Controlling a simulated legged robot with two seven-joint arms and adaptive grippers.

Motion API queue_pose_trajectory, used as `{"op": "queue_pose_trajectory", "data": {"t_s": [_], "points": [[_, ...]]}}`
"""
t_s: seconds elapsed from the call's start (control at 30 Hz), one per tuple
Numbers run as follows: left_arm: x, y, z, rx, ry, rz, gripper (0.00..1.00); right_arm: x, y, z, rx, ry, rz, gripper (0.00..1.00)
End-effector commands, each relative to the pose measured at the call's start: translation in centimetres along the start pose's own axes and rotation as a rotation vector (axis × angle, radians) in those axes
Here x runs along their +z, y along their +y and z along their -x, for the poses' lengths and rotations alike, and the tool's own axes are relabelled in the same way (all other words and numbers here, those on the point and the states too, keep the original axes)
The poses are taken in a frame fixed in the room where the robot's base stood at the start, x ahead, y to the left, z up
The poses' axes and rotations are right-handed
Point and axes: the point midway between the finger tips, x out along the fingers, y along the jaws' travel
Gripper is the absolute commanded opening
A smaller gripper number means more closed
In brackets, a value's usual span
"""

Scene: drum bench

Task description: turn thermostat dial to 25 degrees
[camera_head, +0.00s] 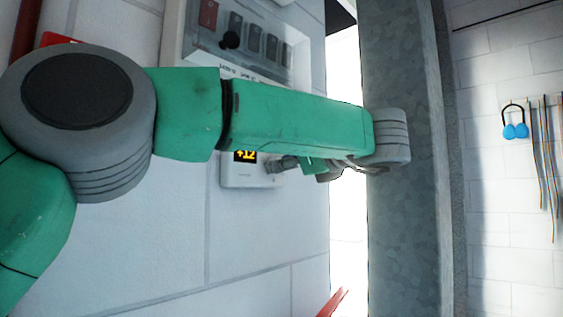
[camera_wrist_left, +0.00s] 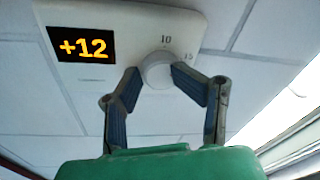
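The white thermostat (camera_head: 250,178) is on the wall, partly behind my left arm in the head view. In the left wrist view its display (camera_wrist_left: 84,46) reads +12 in yellow. Its round white dial (camera_wrist_left: 158,70) is to the right of the display, with the marks 10 and 15 near it. My left gripper (camera_wrist_left: 155,74) has one blue-padded finger on each side of the dial, the tips against its edges. In the head view the left gripper (camera_head: 288,164) is at the thermostat's right side, and its fingers are small and partly hidden. My right gripper is out of view.
A panel with several switches (camera_head: 250,42) is on the wall above my left arm. A grey metal post (camera_head: 405,230) stands close to the right of the arm. Blue ear muffs (camera_head: 515,131) and cables (camera_head: 546,160) hang on the far right wall.

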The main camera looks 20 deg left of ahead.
Motion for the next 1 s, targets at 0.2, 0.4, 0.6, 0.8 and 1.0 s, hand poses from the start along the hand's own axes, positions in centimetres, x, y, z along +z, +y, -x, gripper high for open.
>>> {"op": "queue_pose_trajectory", "data": {"t_s": [0.2, 0.4, 0.6, 0.8, 1.0], "points": [[0.0, 0.2, 0.2, 0.003, 0.001, -0.002, 0.53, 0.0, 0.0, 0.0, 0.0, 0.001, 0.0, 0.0], [0.1, 0.3, 0.8, 0.002, 0.0, -0.002, 0.53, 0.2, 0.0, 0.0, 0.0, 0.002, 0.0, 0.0], [-0.2, 0.1, 3.8, 0.001, 0.0, -0.004, 0.53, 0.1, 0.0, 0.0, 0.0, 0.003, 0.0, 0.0], [-0.3, -0.1, 8.2, 0.001, 0.0, -0.005, 0.53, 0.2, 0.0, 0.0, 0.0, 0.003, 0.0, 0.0], [-0.5, -0.2, 11.1, 0.003, 0.0, -0.006, 0.53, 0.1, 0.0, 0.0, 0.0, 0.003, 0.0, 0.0]]}}
